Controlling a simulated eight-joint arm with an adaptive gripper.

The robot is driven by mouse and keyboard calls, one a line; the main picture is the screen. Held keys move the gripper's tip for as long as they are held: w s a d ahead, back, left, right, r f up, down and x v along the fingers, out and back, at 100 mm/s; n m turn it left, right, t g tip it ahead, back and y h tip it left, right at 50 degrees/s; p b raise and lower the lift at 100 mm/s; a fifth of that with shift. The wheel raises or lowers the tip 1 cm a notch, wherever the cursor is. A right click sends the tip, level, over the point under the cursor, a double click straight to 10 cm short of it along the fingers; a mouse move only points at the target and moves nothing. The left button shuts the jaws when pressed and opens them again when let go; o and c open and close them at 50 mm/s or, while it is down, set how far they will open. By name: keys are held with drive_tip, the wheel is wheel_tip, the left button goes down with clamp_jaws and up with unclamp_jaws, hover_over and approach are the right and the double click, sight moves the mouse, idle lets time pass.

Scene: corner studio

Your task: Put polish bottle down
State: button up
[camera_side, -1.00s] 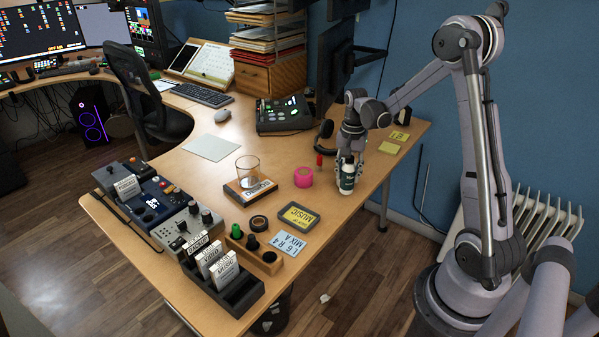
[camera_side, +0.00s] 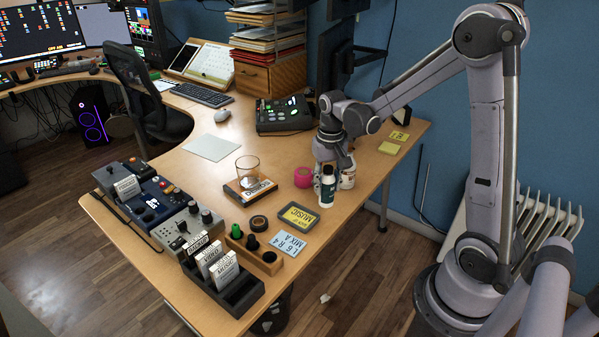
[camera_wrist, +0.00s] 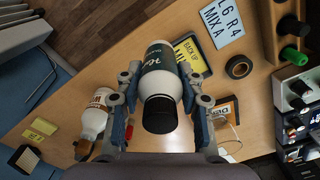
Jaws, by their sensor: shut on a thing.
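The polish bottle (camera_side: 327,188) has a dark green label, a white shoulder and a black cap. In the wrist view the bottle (camera_wrist: 162,72) is between the two fingers of my gripper (camera_wrist: 160,88), cap toward the camera. My gripper (camera_side: 330,164) is shut on it and holds it upright at the right part of the desk. Its base is at or just above the desk top; I cannot tell whether it touches. A second white bottle (camera_side: 348,178) with an orange label stands behind it to the right, also in the wrist view (camera_wrist: 94,115).
A yellow card in a dark tray (camera_side: 298,216) lies in front. The desk (camera_side: 213,183) ends close on the right.

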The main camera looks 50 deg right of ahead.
drive_tip(key=a+f+n, duration=0.1)
drive_tip(key=a+n, duration=0.5)
drive_tip(key=a, duration=0.7)
drive_tip(key=shift+w+a+f+n, duration=0.3)
drive_tip(key=shift+a+n, duration=0.1)
drive_tip(key=d+m, duration=0.2)
drive_tip(key=d, duration=0.2)
drive_tip(key=d+r+m, duration=0.1)
drive_tip(key=d+m, duration=0.1)
drive_tip(key=d, duration=0.3)
drive_tip(key=d+m, duration=0.2)
drive_tip(key=d, duration=0.3)
drive_tip(key=shift+s+r+m, duration=0.3)
drive_tip(key=shift+m, duration=0.1)
drive_tip(key=s+d+r+m, duration=0.1)
drive_tip(key=s+d+m, duration=0.2)
drive_tip(key=d, duration=0.4)
drive_tip(key=s+d+r+m, duration=0.1)
drive_tip(key=s+d+m, duration=0.2)
drive_tip(key=d, duration=0.4)
drive_tip(key=shift+s+d+m, duration=0.3)
drive_tip(key=shift+d+m, duration=0.05)
drive_tip(key=shift+m, duration=0.55)
